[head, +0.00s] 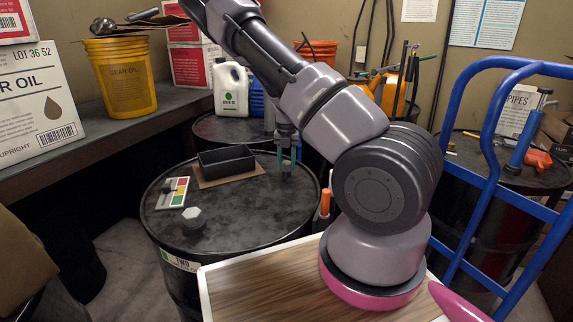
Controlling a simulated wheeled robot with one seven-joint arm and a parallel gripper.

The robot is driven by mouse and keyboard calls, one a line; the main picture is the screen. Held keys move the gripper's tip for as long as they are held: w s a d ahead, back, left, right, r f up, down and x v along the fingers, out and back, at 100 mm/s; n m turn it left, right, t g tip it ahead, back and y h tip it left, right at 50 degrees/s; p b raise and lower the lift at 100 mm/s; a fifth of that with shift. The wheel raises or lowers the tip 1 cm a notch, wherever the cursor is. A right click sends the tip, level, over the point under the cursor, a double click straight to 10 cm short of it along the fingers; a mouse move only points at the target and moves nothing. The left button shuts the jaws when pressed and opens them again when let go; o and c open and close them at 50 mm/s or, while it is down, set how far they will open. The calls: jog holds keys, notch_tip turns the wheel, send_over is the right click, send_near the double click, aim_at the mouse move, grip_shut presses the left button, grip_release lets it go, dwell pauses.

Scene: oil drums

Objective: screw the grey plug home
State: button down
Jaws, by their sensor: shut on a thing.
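My gripper (288,160) reaches down over the right back part of the black drum's top (240,215). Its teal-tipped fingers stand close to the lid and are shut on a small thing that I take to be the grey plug. That thing is mostly hidden between the fingers and too small to make out well. I cannot tell how deep it sits or whether it stands straight. A pale grey hexagonal cap (194,217) sits on the front left of the same drum top, apart from my gripper.
A black open box (226,162) on brown cardboard stands left of my gripper. A colour-marked card (173,193) with a small dark item lies at the lid's left. An orange-handled tool (325,203) is at the right rim. A blue hand truck (487,150) stands right.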

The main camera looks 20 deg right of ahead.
jog(key=shift+m, duration=1.1)
jog(key=shift+c, duration=1.9)
grip_release()
jog(key=shift+f, duration=0.1)
